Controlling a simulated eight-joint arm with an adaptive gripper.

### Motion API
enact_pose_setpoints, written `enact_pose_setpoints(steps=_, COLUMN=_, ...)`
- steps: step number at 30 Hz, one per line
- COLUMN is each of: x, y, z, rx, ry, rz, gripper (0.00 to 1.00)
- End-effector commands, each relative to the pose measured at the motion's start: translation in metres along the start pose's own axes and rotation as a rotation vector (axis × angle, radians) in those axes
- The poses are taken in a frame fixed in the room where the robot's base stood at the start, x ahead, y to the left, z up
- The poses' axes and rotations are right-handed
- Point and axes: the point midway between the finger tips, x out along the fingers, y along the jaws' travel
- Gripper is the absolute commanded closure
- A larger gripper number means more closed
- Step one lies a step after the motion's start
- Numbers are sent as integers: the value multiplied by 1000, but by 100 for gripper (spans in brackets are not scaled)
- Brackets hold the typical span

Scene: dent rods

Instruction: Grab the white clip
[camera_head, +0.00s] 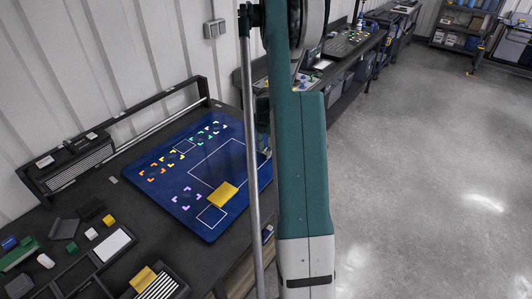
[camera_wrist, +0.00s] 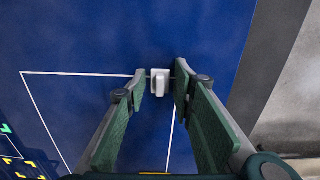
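In the wrist view, the white clip (camera_wrist: 160,83) lies on the blue mat (camera_wrist: 100,45), on a thin white printed line. My gripper (camera_wrist: 160,76) is open, with one green-padded finger on each side of the clip near the fingertips. A narrow gap shows on both sides, so the fingers do not appear to be closed on it. How high the fingertips are above the mat cannot be told. In the head view, my green arm hides the clip and most of my gripper.
In the head view, a yellow block (camera_head: 222,194) lies on the mat's printed lines. Small blocks and trays, including a white-topped tray (camera_head: 111,244), crowd the dark table's lower left. A black rack (camera_head: 75,160) stands along the wall. The mat around the clip is clear.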

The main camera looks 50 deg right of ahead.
Motion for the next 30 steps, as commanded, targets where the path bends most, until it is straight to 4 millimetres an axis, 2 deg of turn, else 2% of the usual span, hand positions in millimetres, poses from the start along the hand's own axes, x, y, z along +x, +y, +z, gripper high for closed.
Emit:
enact_pose_setpoints(steps=8, x=0, y=0, z=0, rx=0, ry=0, rz=0, gripper=74)
enact_pose_setpoints(steps=13, x=0, y=0, z=0, rx=0, ry=0, rz=0, gripper=90)
enact_pose_setpoints(steps=23, x=0, y=0, z=0, rx=0, ry=0, rz=0, gripper=90)
enact_pose_setpoints(steps=30, x=-9, y=0, z=0, rx=0, ry=0, rz=0, gripper=90)
